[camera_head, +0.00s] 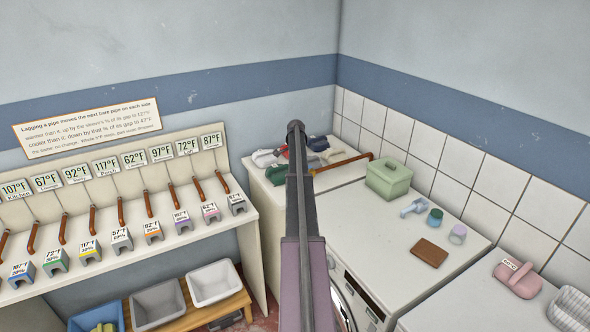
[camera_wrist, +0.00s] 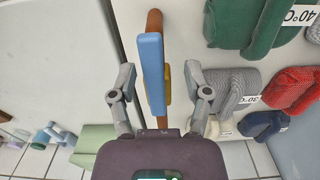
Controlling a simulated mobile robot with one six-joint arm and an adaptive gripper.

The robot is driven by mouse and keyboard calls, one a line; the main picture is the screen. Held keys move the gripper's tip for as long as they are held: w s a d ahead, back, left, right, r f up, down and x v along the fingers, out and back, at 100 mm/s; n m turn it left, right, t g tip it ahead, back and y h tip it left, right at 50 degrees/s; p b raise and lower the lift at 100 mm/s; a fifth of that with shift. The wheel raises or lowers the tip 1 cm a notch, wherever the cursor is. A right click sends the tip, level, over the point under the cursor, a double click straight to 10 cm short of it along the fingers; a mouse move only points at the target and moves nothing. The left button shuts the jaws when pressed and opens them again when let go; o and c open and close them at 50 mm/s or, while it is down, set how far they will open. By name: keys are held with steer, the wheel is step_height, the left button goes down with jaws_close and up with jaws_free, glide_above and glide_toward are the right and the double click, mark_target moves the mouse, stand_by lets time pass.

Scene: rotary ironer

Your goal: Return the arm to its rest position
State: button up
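My arm (camera_head: 303,210) stretches forward from the bottom centre of the head view over the white machine tops, far from my body. Its own links hide most of the gripper there. In the wrist view my gripper (camera_wrist: 161,78) is open, with its two grey fingers spread apart. A long blue piece (camera_wrist: 151,72) with a yellow part (camera_wrist: 167,82) beside it shows between the fingers, with a visible gap on each side. A brown pipe (camera_wrist: 155,20) runs behind the blue piece. I cannot tell how far below the fingers these lie.
Folded cloths (camera_wrist: 235,88) in green, grey and red lie near the gripper. A green box (camera_head: 388,178), a brown block (camera_head: 430,252) and small cups stand on the machine top at right. A shelf with tagged pipes (camera_head: 120,212) and several bins (camera_head: 158,305) are at left.

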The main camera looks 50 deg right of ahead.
steer(key=shift+s, duration=0.1)
steer(key=shift+s+a, duration=0.1)
stand_by(0.3)
steer(key=w+a+f+n+b, duration=0.15)
steer(key=a+n, duration=0.25)
steer(key=a, duration=1)
steer(key=w+a+f+n+b, duration=0.1)
steer(key=w+a+n, duration=0.2)
steer(key=a, duration=1.2)
steer(key=w+a+f+n+b, duration=0.15)
steer(key=a+n, duration=0.25)
steer(key=a, duration=1)
steer(key=s+a+f+n+b, duration=0.1)
steer(key=s+a+n, duration=0.3)
steer(key=a, duration=0.7)
steer(key=s+a+n, duration=0.4)
steer(key=s+a, duration=0.3)
steer(key=a, duration=0.5)
steer(key=s+a+f+n+b, duration=0.1)
steer(key=s+a+n, duration=0.3)
steer(key=a, duration=0.8)
steer(key=shift+s+a+f+b, duration=0.25)
steer(key=shift+s+f+b, duration=0.05)
steer(key=shift+s, duration=0.65)
